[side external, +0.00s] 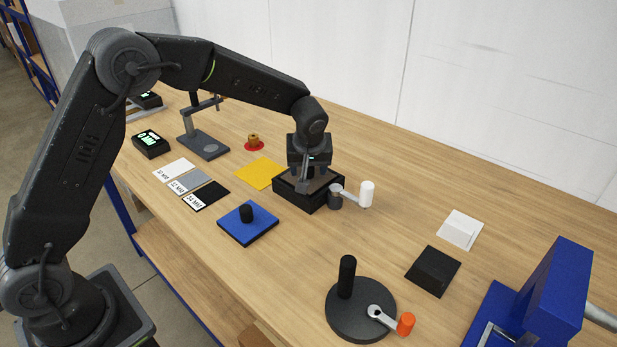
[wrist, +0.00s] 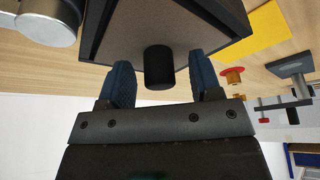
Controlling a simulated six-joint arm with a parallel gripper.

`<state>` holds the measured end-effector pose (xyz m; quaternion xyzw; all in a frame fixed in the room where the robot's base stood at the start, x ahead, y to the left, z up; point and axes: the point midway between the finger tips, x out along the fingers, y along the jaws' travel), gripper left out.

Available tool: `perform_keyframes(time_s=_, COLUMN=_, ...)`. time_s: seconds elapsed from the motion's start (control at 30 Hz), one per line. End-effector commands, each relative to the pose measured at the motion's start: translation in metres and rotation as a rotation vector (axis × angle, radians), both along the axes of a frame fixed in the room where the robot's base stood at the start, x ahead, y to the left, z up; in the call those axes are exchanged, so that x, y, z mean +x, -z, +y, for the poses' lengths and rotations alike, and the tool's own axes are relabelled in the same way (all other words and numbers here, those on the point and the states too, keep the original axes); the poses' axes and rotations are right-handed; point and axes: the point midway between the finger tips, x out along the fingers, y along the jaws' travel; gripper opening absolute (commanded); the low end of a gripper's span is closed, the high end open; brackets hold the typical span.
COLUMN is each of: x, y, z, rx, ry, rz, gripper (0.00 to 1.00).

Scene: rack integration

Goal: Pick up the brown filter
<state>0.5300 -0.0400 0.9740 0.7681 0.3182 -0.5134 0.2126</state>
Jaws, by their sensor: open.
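The brown filter (side external: 324,180) appears as a flat brown panel set in a black box-like housing (side external: 309,199) near the middle of the table. In the wrist view the brown panel (wrist: 185,25) has a short black knob (wrist: 160,67) standing from it, framed by the black rim (wrist: 92,28). My gripper (side external: 309,176) is low over the housing and partly hides the panel. Its two blue-padded fingers (wrist: 162,80) are open, one on each side of the knob, with gaps between the pads and the knob.
A crank with a white handle (side external: 366,194) stands close right of the housing. A yellow sheet (side external: 262,173) and a blue plate with a black knob (side external: 247,223) lie to the left. A brass piece on a red disc (side external: 254,141) sits behind. A round crank base (side external: 360,307) is in front.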

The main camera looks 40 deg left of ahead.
Motion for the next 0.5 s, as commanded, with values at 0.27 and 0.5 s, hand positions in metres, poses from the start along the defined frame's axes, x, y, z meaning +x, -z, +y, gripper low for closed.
perform_keyframes(time_s=0.27, x=0.0002, y=-0.0002, z=0.0, rx=-0.001, ry=0.0, rz=-0.001, gripper=0.51)
perform_keyframes(time_s=0.5, x=0.0, y=-0.0003, z=-0.0002, rx=0.0, ry=0.0, rz=0.0, gripper=0.28)
